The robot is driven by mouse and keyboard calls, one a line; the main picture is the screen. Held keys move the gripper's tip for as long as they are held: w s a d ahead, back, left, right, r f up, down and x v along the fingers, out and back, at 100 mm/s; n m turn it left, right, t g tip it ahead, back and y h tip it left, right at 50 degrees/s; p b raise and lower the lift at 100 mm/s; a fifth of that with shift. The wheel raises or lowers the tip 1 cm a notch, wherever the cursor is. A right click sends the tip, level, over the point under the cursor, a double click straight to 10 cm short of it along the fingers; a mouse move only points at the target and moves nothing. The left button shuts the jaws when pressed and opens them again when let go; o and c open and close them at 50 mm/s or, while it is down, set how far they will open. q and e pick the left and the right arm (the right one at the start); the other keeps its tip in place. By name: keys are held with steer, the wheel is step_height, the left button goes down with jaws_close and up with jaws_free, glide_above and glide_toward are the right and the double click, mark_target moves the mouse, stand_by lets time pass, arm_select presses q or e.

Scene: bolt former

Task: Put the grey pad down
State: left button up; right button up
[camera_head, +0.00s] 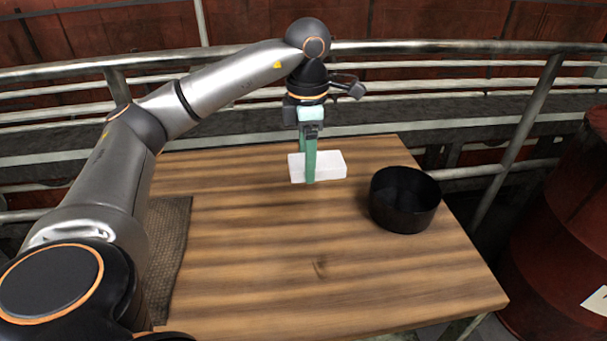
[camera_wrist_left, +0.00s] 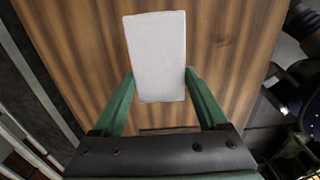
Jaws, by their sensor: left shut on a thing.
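The grey pad (camera_head: 331,165) is a pale, nearly white flat block at the far middle part of the wooden table (camera_head: 300,260). My left gripper (camera_head: 310,176) comes down from above with its green fingers on either side of the pad, shut on it. In the left wrist view the pad (camera_wrist_left: 157,55) sits between the green fingertips (camera_wrist_left: 160,78) and extends beyond them. Whether the pad touches the table or hangs just above it, I cannot tell. My right gripper is not in view.
A black round bowl (camera_head: 404,200) stands on the table to the right of the pad. A dark woven mat (camera_head: 168,245) lies at the table's left side. Metal railings (camera_head: 450,47) run behind the table, and a red barrel (camera_head: 565,220) stands at the right. The table's front middle is clear.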

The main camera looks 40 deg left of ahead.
arm_select(q)
steer(key=w+a+f, duration=0.2)
steer(key=a, duration=0.1)
steer(key=w+a+f, duration=0.2)
steer(key=f, duration=0.1)
steer(key=w+a+f, duration=0.2)
steer(key=a+f, duration=0.1)
steer(key=shift+w+a+f+b, duration=0.15)
steer(key=shift+w+a+b, duration=0.15)
steer(key=shift+w+b, duration=0.1)
steer(key=shift+w+a+f, duration=0.15)
steer(key=shift+a+f, duration=0.15)
steer(key=shift+f, duration=0.15)
step_height(320, 180, down, 3)
steer(key=shift+r+b, duration=0.2)
steer(key=shift+b, duration=0.15)
steer(key=shift+f, duration=0.15)
steer(key=shift+f, duration=0.15)
steer(key=o, duration=1.1)
